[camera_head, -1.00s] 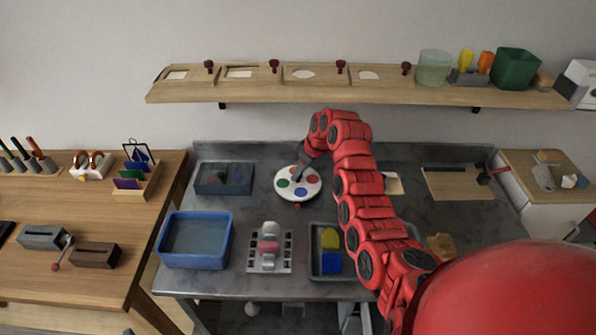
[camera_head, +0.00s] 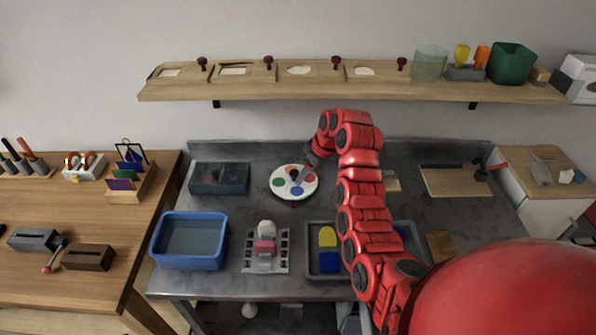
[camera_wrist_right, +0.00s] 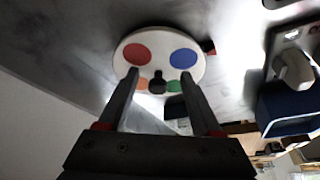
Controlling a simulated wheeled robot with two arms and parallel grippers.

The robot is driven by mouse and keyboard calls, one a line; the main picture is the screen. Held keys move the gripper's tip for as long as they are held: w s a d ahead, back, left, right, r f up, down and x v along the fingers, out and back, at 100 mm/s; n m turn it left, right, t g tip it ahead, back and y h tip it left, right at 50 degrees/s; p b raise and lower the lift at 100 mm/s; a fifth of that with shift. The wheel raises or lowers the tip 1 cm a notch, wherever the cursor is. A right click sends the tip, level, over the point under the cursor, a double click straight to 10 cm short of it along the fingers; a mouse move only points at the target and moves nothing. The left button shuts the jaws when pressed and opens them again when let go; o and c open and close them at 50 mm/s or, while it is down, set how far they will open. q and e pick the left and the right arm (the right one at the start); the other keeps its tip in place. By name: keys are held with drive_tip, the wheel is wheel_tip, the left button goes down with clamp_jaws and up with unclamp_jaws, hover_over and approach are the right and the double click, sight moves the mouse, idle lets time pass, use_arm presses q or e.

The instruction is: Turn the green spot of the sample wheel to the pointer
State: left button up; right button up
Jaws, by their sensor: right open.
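The sample wheel (camera_head: 286,194) is a white disc with coloured spots, lying on the grey bench. Its green spot (camera_head: 278,182) faces left in the head view; in the wrist view the green spot (camera_wrist_right: 174,86) is partly hidden by a finger. Red, blue and orange spots also show there. A small red piece (camera_wrist_right: 208,47), seemingly the pointer, sits at the rim, nearest the blue spot (camera_wrist_right: 184,58). My right gripper (camera_wrist_right: 160,74) is open over the wheel, with the dark centre knob (camera_wrist_right: 157,82) seen between its fingertips; contact is unclear. My left gripper is not in view.
A dark blue box (camera_head: 220,178) stands left of the wheel, and a blue bin (camera_head: 190,264) stands front left. A grey rack (camera_head: 266,264) and a tray (camera_head: 312,265) are in front. A shelf (camera_head: 350,91) runs above the back.

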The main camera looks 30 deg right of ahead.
drive_tip(key=shift+s+d, duration=0.45)
drive_tip(key=shift+s, duration=0.35)
drive_tip(key=s+r+p, duration=0.1)
drive_tip(key=p, duration=0.2)
drive_tip(key=shift+s+d, duration=0.15)
drive_tip(key=shift+d, duration=0.25)
drive_tip(key=s+p, duration=0.1)
drive_tip(key=s+d+p, duration=0.2)
drive_tip(key=s, duration=0.1)
drive_tip(key=shift+s+d+f+p, duration=0.1)
drive_tip(key=shift+f+p, duration=0.1)
drive_tip(key=shift+p, duration=0.2)
drive_tip(key=shift+s+d+f, duration=0.15)
drive_tip(key=shift+s+f, duration=0.1)
